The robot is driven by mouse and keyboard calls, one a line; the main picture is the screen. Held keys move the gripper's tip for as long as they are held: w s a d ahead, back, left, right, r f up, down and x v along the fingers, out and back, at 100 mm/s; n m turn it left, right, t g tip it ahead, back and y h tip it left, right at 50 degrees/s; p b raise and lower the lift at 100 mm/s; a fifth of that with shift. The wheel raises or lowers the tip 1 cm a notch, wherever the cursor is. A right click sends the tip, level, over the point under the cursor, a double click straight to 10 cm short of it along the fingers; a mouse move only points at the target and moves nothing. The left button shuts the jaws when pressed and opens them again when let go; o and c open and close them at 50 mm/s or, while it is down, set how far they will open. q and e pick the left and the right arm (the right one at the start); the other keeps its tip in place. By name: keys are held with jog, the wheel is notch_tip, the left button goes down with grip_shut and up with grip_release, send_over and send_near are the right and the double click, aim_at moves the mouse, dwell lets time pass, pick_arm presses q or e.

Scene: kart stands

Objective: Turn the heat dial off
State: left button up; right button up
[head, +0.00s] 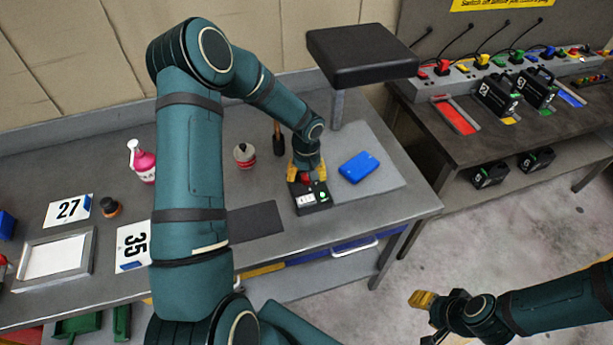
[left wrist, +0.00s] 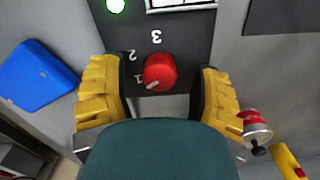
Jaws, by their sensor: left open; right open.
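The heat dial is a red round knob (left wrist: 160,72) on a dark control box (head: 311,200). Its white pointer mark is at its lower left, close to the printed 1. The numbers 2 and 3 are further round, and a green light (left wrist: 116,6) glows on the box. My left gripper (head: 306,172) is over the box, its yellow fingers on either side of the dial with gaps. It is open, and the fingers (left wrist: 160,95) also show in the left wrist view. My right gripper (head: 426,306) is open and empty, at the lower right, away from the bench.
A blue case (head: 359,167) lies right of the box. A red-and-grey canister (head: 244,155) and a dark-headed hammer (head: 278,137) are left of it. A black platform on a post (head: 338,108) stands behind.

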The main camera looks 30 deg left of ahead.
pick_arm(q)
jog(key=shift+f, duration=0.3)
grip_shut()
